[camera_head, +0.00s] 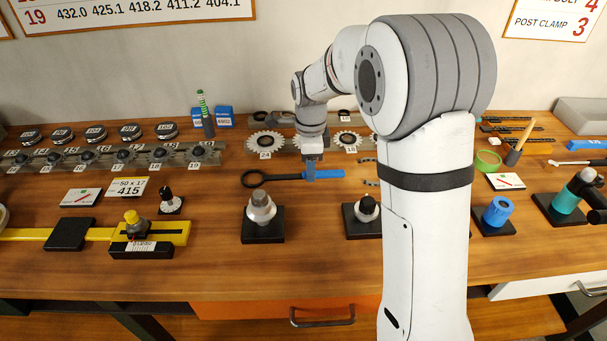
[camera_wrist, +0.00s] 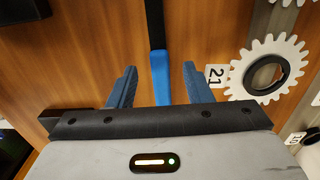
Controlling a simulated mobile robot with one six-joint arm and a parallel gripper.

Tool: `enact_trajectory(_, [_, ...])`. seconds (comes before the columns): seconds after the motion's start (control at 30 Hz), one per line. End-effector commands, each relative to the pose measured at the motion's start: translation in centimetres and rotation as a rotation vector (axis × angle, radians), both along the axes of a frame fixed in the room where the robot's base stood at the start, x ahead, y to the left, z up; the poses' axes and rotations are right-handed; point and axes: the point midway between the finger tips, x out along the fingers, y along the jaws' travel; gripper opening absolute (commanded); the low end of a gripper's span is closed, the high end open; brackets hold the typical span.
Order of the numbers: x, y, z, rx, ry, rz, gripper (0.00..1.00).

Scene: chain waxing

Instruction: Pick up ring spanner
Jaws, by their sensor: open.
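The ring spanner has a black ring end and shaft and a blue handle (camera_head: 326,174). It lies flat on the wooden bench, with the ring at the left in the head view. My gripper (camera_head: 309,172) is over the blue handle, pointing down. In the wrist view the blue handle (camera_wrist: 160,77) runs between the two open blue fingers of my gripper (camera_wrist: 158,88), apart from both. The black shaft stretches away to the top of that view. The handle's near end is hidden behind the gripper body.
A white toothed sprocket (camera_wrist: 266,72) with a "21" tag lies right of the fingers in the wrist view. Another sprocket (camera_head: 265,141) lies behind the spanner. Black stands with a cone-topped part (camera_head: 261,207) are in front. Bare wood (camera_head: 215,200) lies to the left.

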Motion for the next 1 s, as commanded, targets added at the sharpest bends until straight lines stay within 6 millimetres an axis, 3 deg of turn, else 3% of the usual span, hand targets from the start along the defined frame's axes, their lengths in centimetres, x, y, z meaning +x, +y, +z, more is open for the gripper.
enact_trajectory(0.13, [0.00,-0.03,-1.19,0.000,0.000,0.000,0.45])
enact_trajectory(0.37, [0.02,-0.06,-1.28,0.000,-0.002,0.000,0.45])
enact_trajectory(0.9, [0.03,-0.12,-1.25,0.000,-0.002,-0.001,0.00])
enact_trajectory(1.0, [0.03,-0.12,-1.25,0.000,-0.002,-0.001,0.00])
